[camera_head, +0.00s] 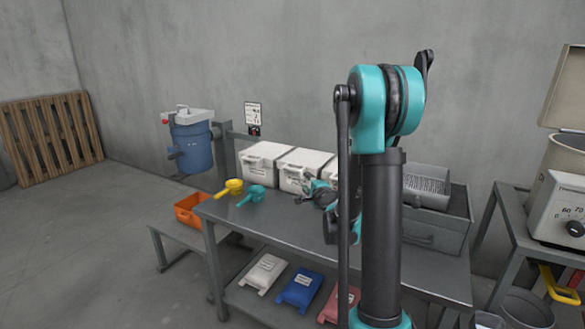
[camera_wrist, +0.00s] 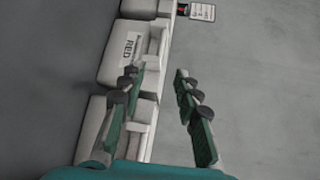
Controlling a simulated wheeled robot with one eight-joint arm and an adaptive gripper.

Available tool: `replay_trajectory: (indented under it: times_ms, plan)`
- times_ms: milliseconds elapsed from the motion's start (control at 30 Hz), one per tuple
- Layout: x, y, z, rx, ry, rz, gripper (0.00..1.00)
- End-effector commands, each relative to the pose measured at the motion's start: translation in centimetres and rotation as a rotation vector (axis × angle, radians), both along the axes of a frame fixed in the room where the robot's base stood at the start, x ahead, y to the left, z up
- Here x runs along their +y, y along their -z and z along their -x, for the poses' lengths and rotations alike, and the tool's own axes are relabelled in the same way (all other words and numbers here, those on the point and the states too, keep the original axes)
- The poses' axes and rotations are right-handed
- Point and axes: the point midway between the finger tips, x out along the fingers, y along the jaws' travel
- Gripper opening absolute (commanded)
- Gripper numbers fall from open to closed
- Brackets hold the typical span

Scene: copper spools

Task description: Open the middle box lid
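Three white lidded boxes stand in a row on the grey table in the head view: the left box (camera_head: 262,160), the middle box (camera_head: 300,160) and the right box (camera_head: 331,168), which my arm partly hides. The lids look closed. In the wrist view the middle box (camera_wrist: 113,48) carries a label that seems to read RED, and its lid edge (camera_wrist: 156,47) faces the gap between my fingers. My gripper (camera_wrist: 156,73) is open and empty. One finger overlaps the box in the picture; the other is seen against bare grey. In the head view my gripper (camera_head: 322,195) is close in front of the middle box.
Yellow (camera_head: 230,187) and teal (camera_head: 252,194) scoops lie on the table's left, with an orange bin (camera_head: 190,209) beside it. A grey metal container (camera_head: 435,215) stands right of my arm. White, blue and red lids (camera_head: 300,289) lie on the lower shelf.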

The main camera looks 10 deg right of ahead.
Motion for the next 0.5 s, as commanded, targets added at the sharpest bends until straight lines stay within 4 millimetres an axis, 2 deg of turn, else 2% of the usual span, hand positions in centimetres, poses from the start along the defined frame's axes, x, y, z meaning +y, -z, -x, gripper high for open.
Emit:
replay_trajectory:
  times_ms: [267, 500]
  plan:
    - [0.0, 0.3, -2.4, -0.007, 0.014, -0.024, 0.33]
    - [0.9, 1.0, -6.9, -0.006, 0.012, -0.023, 0.33]
